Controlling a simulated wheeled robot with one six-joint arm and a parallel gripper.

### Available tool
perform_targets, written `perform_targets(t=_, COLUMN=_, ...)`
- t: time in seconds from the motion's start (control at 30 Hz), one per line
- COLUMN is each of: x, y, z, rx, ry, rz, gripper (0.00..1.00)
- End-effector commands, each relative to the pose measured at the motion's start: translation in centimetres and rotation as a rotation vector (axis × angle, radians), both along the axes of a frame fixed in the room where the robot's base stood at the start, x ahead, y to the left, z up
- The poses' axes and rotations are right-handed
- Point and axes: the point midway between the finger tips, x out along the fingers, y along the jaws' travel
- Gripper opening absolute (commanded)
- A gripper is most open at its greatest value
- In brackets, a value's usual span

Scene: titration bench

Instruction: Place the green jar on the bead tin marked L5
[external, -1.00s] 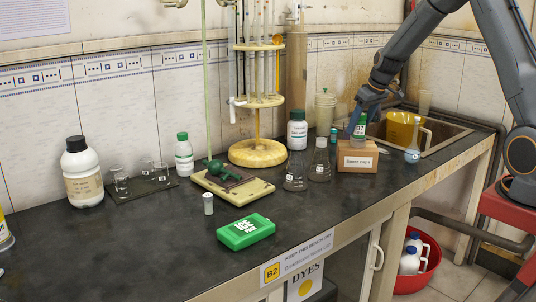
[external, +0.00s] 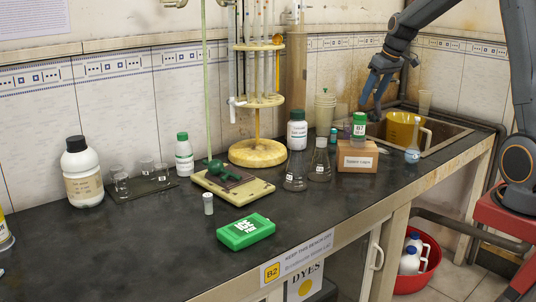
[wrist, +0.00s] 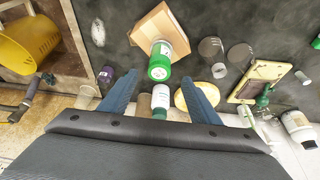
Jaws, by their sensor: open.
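The green jar (external: 359,126), with a green lid and a pale label, stands upright on a small brown box labelled "Spare caps" (external: 345,160). It also shows in the wrist view (wrist: 159,68), beyond my fingertips. My gripper (external: 371,105) is open and empty, above and slightly right of the jar, apart from it. Its two spread fingers show in the wrist view (wrist: 165,84). A small grey cylinder (external: 208,206) with a dark mark stands on the bench left of the green case. I cannot read L5 on it or on anything else.
A green case (external: 245,231) lies in front.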

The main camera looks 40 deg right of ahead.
Motion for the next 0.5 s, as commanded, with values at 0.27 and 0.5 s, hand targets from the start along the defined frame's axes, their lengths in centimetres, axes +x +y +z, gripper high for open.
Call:
perform_targets(t=0.27, x=-3.5, y=5.5, z=-3.7, rx=0.016, ry=0.067, rz=0.003, gripper=0.57)
perform_targets(t=0.5, x=-15.9, y=16.3, z=-12.1, rx=0.018, ry=0.223, rz=0.005, gripper=0.57)
